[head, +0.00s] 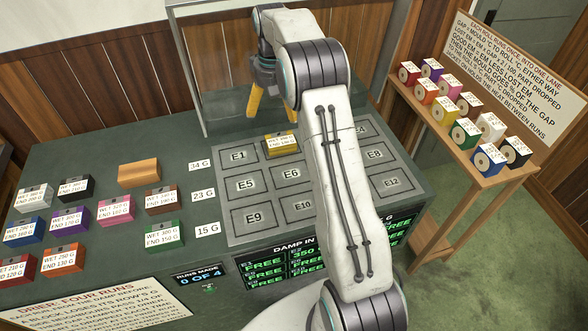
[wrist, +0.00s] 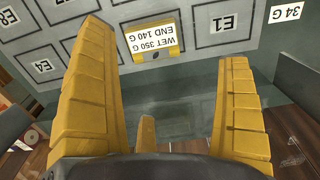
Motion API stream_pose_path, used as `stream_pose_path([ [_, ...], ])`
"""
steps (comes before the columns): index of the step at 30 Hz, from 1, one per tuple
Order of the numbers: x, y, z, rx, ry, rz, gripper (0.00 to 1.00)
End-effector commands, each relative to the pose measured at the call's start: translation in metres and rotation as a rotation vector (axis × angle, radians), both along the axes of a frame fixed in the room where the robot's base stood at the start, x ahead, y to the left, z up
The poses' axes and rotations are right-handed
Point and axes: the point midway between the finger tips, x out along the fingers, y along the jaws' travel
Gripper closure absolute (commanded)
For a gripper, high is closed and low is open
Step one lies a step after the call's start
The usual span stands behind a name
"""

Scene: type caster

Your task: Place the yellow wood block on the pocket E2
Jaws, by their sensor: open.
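The yellow block (head: 284,145) with a white label lies on the panel just right of pocket E1 (head: 239,156), over the place of pocket E2, whose own mark I cannot see. In the wrist view the yellow block (wrist: 153,36) reads "WET 350 G END 140 G" and sits beside E1 (wrist: 223,27). My gripper (head: 265,102) is beyond the panel's far edge, apart from the block. In the wrist view my gripper (wrist: 170,100) has its yellow fingers spread wide with nothing between them.
Several labelled coloured blocks stand on the left of the green table (head: 95,150), with an orange-brown block (head: 139,173) among them. A shelf of coloured rolls (head: 465,135) is at right. A clear-walled frame (head: 205,70) rises behind the panel. My arm hides part of the panel.

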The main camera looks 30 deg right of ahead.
Motion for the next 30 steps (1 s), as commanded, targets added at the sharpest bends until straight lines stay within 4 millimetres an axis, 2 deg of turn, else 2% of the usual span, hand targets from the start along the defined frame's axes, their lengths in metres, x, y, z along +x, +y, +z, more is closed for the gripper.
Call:
stream_pose_path([
  [1, -0.006, 0.005, 0.013, -0.003, -0.014, 0.006, 0.05],
  [5, -0.031, 0.021, 0.045, -0.009, -0.048, 0.021, 0.05],
  [8, -0.060, 0.036, 0.071, -0.014, -0.081, 0.037, 0.05],
  [12, -0.106, 0.056, 0.098, -0.021, -0.127, 0.058, 0.05],
  [15, -0.142, 0.069, 0.111, -0.023, -0.160, 0.073, 0.05],
  [21, -0.219, 0.089, 0.118, -0.026, -0.227, 0.102, 0.05],
  [27, -0.283, 0.102, 0.105, -0.027, -0.282, 0.128, 0.05],
  [30, -0.306, 0.106, 0.095, -0.026, -0.302, 0.137, 0.05],
])
